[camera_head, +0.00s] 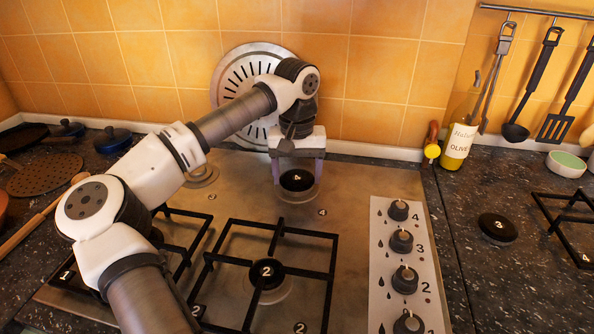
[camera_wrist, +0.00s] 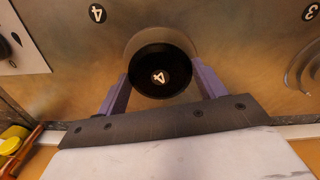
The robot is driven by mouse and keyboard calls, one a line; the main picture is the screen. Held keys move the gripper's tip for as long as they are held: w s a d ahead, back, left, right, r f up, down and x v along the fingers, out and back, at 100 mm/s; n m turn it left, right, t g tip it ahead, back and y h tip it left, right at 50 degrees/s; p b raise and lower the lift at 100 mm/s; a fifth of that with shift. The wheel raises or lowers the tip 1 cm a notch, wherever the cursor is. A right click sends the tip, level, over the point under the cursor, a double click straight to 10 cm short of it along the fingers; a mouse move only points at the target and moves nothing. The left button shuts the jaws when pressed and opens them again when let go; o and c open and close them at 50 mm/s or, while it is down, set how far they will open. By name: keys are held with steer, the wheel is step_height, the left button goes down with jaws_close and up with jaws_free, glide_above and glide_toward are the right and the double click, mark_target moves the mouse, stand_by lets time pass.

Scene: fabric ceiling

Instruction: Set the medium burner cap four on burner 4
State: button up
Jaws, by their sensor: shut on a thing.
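The medium burner cap four (camera_head: 297,181) is a round black disc with a white 4 on top. It also shows in the wrist view (camera_wrist: 160,76), between the purple fingers. My gripper (camera_head: 296,180) is shut on the cap, with a finger on each side. The cap is over burner 4 (camera_head: 309,192), whose pale round base shows around it. The printed 4 (camera_head: 322,212) of that burner is on the steel hob beside it. I cannot tell whether the cap touches the burner base.
Burner 2 (camera_head: 266,270) has a cap and a black grate around it. A knob panel (camera_head: 404,262) is at the right of the hob. Cap 3 (camera_head: 497,228) and another grate (camera_head: 570,225) lie on the right counter. An oil bottle (camera_head: 457,143) stands by the tiled wall.

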mark_target(297, 178)
steer(key=o, duration=1)
step_height(297, 178, up, 13)
